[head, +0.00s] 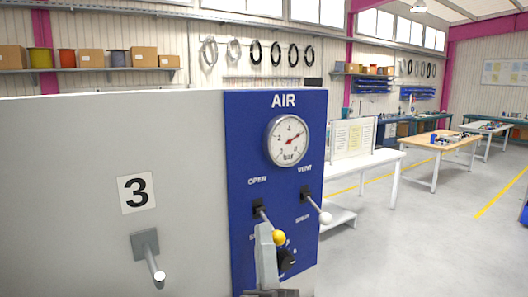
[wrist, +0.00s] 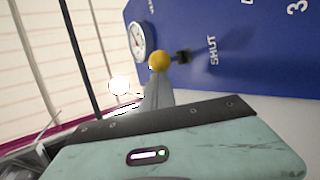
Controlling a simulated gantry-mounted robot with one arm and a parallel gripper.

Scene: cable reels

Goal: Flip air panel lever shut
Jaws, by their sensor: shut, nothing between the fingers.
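The blue air panel (head: 240,130) carries a lever with a yellow knob (head: 279,238) under the word OPEN. In the head view its rod runs down and outward from a dark pivot (head: 258,206). In the wrist view the yellow knob (wrist: 159,61) is just beyond my fingertips, with the word SHUT to its right. My gripper (head: 265,230) is shut and empty, upright in front of the panel, close beside the yellow knob. Whether it touches the lever I cannot tell. Its fingers also show in the wrist view (wrist: 156,90). They hide part of the lower panel.
A second lever with a white knob (head: 325,218) sticks out to the right, under VENT. A round gauge (head: 288,141) is above. A dark knob (head: 286,261) is low on the panel. A grey peg (head: 153,264) juts from the grey wall at left. Tables stand farther right.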

